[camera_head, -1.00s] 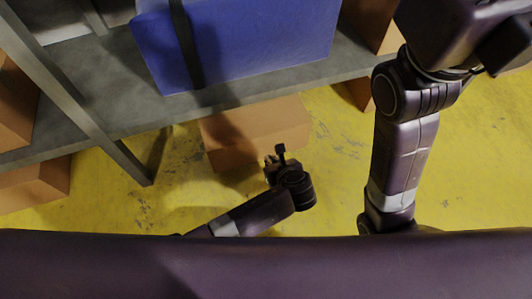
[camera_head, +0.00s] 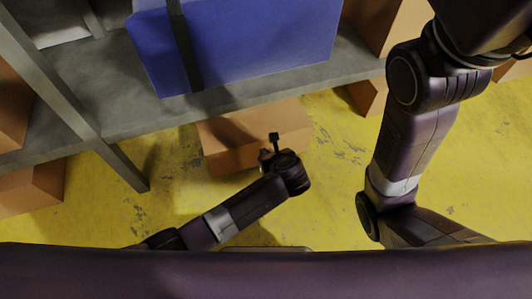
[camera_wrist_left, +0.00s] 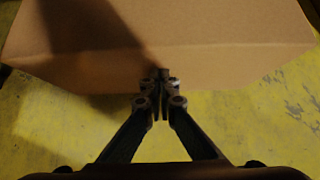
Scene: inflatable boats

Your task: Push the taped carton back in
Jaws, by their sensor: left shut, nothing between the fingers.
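A plain brown carton (camera_head: 232,143) lies on the yellow floor, partly under the grey shelf and sticking out at its front. No tape shows on its visible faces. My left gripper (camera_head: 268,157) is at the carton's near side, with its fingers shut and empty. In the left wrist view, the carton (camera_wrist_left: 215,40) fills the top, and the closed fingertips (camera_wrist_left: 160,78) overlap its lower edge. I cannot tell whether they touch it. My right arm shows at the right, but its gripper is out of view.
A blue box (camera_head: 255,45) with a dark strap stands on the grey shelf (camera_head: 110,110) above the carton. A slanting metal post (camera_head: 110,160) stands left of the carton. Other brown cartons (camera_head: 32,188) lie to the left and right. Yellow floor (camera_head: 330,200) is clear in front.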

